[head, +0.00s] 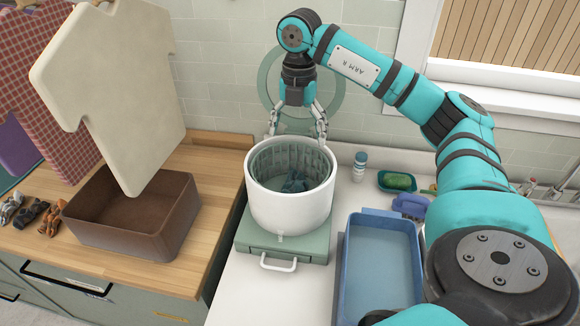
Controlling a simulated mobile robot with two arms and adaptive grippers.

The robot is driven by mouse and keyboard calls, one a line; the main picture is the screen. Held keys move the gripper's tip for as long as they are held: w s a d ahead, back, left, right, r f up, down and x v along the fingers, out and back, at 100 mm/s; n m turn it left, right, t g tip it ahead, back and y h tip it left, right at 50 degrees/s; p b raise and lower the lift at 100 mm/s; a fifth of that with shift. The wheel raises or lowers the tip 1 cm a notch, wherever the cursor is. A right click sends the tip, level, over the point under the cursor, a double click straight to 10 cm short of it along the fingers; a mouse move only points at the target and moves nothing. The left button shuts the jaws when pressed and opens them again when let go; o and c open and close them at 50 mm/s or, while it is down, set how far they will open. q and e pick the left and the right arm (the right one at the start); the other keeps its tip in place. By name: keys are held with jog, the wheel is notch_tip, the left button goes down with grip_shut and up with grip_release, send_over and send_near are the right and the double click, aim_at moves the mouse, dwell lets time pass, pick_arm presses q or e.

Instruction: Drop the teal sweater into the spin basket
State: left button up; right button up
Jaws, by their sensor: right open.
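The spin basket (290,213) is a white drum with a ribbed grey-green inside, standing on a pale green base. A crumpled dark blue-teal cloth (294,184) lies low inside it, probably the teal sweater; its shape is too small to make out fully. My right gripper (296,138) points down over the back rim of the basket. Its fingers are spread and nothing is between them. The cloth lies apart from the fingertips, below them. My left gripper is not in view.
A round pale green lid (268,80) stands raised behind the basket. A blue tray (380,270) lies to its right, near a green soap dish (397,181) and a small bottle (360,166). A brown box (135,230) and a hanging cream shirt (115,85) are left.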

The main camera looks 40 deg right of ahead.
notch_tip(320, 180, up, 8)
jog(key=shift+r, duration=0.2)
dwell(0.7)
